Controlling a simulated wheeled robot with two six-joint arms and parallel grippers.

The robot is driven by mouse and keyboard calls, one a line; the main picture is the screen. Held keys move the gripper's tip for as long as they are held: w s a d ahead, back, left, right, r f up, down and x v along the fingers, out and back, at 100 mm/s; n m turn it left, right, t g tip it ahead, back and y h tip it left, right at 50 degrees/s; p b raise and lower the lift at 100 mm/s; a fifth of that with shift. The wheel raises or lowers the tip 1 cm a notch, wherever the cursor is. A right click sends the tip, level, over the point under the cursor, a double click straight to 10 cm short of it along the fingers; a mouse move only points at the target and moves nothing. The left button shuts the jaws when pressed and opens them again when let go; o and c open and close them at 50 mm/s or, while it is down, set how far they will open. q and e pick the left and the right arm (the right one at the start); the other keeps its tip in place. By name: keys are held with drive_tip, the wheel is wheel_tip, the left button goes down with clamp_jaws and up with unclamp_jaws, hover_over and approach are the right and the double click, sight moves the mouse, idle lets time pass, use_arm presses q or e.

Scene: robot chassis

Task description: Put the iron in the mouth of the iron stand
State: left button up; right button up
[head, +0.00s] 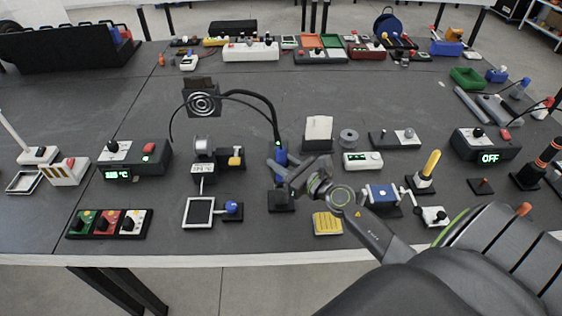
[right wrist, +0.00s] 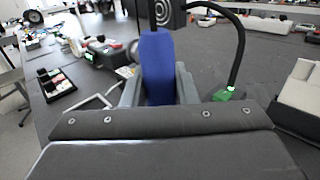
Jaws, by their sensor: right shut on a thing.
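The iron (head: 281,158) has a blue handle and stands roughly upright at the middle of the table. My right gripper (head: 284,173) is shut on this handle. In the right wrist view the blue handle (right wrist: 157,68) is between the two grey fingers (right wrist: 158,92). A dark block (head: 281,201), which looks like the iron stand, is directly below the gripper in the head view. The iron's tip and the stand's mouth are hidden, so I cannot tell whether the tip is inside. My left gripper is not in view.
A black fan-like box (head: 201,101) with curved black cables stands behind the iron. A yellow sponge (head: 327,223) and a blue device (head: 381,194) are to the right.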

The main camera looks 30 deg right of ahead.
drive_tip(key=shift+f+b, duration=0.4)
drive_tip(key=shift+f, duration=0.05)
drive_tip(key=o, duration=1)
drive_tip(key=shift+r, duration=0.1)
drive_tip(key=b+v, duration=1.2)
drive_tip(key=v, duration=0.5)
drive_tip(key=shift+s, duration=0.2)
